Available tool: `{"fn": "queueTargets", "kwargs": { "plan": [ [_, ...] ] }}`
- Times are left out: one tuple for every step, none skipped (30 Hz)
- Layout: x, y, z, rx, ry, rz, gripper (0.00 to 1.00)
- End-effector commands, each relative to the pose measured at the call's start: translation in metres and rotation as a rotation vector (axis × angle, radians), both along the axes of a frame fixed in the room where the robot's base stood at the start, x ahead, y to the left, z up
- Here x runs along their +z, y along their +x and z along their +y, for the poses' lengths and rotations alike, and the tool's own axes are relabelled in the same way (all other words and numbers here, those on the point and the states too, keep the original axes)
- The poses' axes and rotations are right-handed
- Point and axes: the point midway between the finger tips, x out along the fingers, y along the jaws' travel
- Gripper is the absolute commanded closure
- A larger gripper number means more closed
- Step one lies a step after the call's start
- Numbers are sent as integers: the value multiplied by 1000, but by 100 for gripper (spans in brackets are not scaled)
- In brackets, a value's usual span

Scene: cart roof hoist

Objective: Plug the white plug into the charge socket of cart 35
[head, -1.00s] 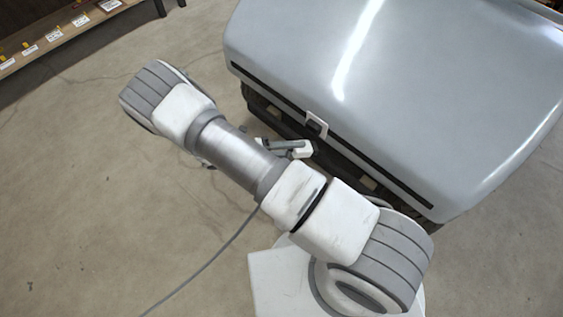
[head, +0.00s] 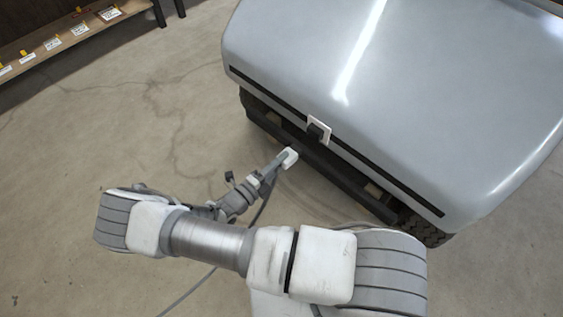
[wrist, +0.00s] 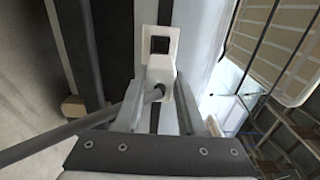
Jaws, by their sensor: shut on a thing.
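The grey cart (head: 400,90) fills the upper right of the head view; no number is readable on it. Its charge socket (head: 319,130), a pale frame around a dark opening, sits on the front edge. It also shows in the wrist view (wrist: 160,44), just beyond the plug. My gripper (head: 283,161) is shut on the white plug (head: 291,155), with a gap to the socket in the head view. In the wrist view the plug (wrist: 159,72) is between the fingers, its grey cable (wrist: 70,128) running off left. Whether they touch there is unclear.
A black bumper (head: 300,150) runs below the cart's front edge, with a wheel (head: 428,232) at its right. A shelf with labels (head: 70,40) stands at the upper left. Open concrete floor (head: 120,120) lies left of the cart.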

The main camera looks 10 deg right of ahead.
Motion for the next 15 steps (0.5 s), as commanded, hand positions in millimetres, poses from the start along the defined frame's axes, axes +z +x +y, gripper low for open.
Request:
{"fn": "queueTargets", "kwargs": {
  "plan": [
    [0,1,0,-2,1,-1,100],
    [0,2,-2,-1,0,0,100],
    [0,4,-4,-2,-1,-1,100],
    [0,5,-6,-2,-1,-1,100],
    [0,7,-9,-3,-1,0,100],
    [0,9,-12,-3,-1,0,100],
    [0,10,-14,-3,-1,0,100],
    [0,12,-17,-3,-1,1,100],
    [0,15,-20,-3,-1,1,100],
    [0,16,-23,-3,-1,-1,100],
    [0,18,-25,-4,-1,-1,100],
    [0,20,-28,-4,0,-1,100],
    [0,22,-30,-3,0,-1,100],
    [0,24,-32,-2,0,0,100],
    [0,26,-34,-2,0,0,100]
  ]
}}
